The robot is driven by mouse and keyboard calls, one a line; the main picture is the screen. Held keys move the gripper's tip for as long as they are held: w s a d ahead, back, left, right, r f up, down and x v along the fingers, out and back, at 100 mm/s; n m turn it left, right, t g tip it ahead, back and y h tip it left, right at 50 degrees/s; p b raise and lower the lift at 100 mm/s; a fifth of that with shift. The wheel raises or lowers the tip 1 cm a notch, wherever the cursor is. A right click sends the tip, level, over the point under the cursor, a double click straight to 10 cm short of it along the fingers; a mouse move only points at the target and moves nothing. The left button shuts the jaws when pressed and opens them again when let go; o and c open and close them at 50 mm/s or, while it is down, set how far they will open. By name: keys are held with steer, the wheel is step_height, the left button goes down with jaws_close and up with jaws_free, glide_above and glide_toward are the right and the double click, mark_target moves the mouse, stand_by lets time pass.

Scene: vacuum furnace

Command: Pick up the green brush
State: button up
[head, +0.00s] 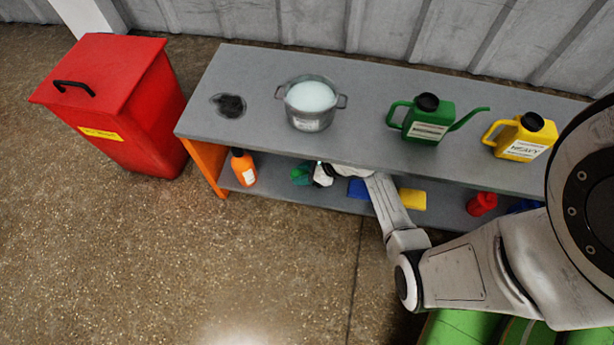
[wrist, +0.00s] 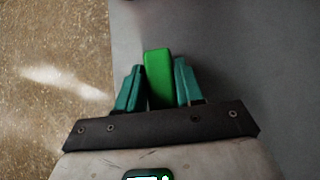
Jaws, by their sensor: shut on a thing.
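The green brush (wrist: 158,82) shows in the wrist view as a bright green block between the two teal fingers of my gripper (wrist: 158,72). The fingers press on its left and right sides, and its near end is hidden behind the gripper body. In the head view, my gripper (head: 302,175) is at the lower shelf of the grey bench, reaching in under the top toward the left. The brush cannot be told clearly from the fingers there. Whether it touches the shelf cannot be told.
On the lower shelf (head: 335,197) are an orange bottle (head: 243,167), a blue block (head: 358,188), a yellow block (head: 412,199) and a red container (head: 481,204). The bench top (head: 360,135) overhangs my gripper. A red bin (head: 120,110) stands left; floor in front is clear.

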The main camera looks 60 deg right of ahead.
steer(key=c, duration=0.4)
steer(key=shift+r, duration=0.1)
